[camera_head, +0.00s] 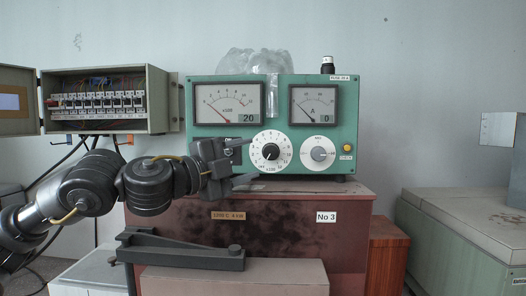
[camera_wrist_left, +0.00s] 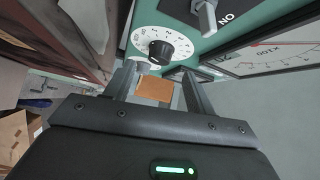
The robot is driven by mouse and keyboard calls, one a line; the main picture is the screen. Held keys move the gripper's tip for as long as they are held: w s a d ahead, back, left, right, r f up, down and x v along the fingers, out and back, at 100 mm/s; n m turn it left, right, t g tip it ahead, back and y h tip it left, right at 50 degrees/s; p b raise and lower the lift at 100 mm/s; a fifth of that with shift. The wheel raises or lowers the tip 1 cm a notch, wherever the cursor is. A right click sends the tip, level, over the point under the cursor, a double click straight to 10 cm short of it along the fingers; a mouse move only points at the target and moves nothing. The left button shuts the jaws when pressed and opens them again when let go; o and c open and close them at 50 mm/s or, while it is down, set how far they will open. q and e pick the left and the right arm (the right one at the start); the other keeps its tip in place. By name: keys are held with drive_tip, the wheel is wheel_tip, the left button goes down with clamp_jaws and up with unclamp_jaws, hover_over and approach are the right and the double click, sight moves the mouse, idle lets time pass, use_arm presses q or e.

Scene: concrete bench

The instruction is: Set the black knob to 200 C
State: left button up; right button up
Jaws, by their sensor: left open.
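The black knob (camera_head: 271,152) sits at the centre of a round white numbered dial (camera_head: 271,138) on the green control panel. Its pointer seems to face the lower left, near the OFF mark, but is too small to read surely. In the left wrist view the knob (camera_wrist_left: 159,50) shows just beyond and between the fingertips. My left gripper (camera_head: 246,162) is open, just left of the dial, one finger above the other, with nothing between them. It also shows in the left wrist view (camera_wrist_left: 160,80). My right gripper is out of view.
An open breaker box (camera_head: 100,98) hangs at left.

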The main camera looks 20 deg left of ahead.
sight(266, 154)
use_arm(q)
drive_tip(key=x, duration=0.4)
drive_tip(key=shift+w+d+r+p, duration=0.1)
drive_tip(key=shift+r+p, duration=0.05)
drive_tip(key=shift+p, duration=0.25)
drive_tip(key=shift+w+d, duration=0.25)
drive_tip(key=shift+w, duration=0.3)
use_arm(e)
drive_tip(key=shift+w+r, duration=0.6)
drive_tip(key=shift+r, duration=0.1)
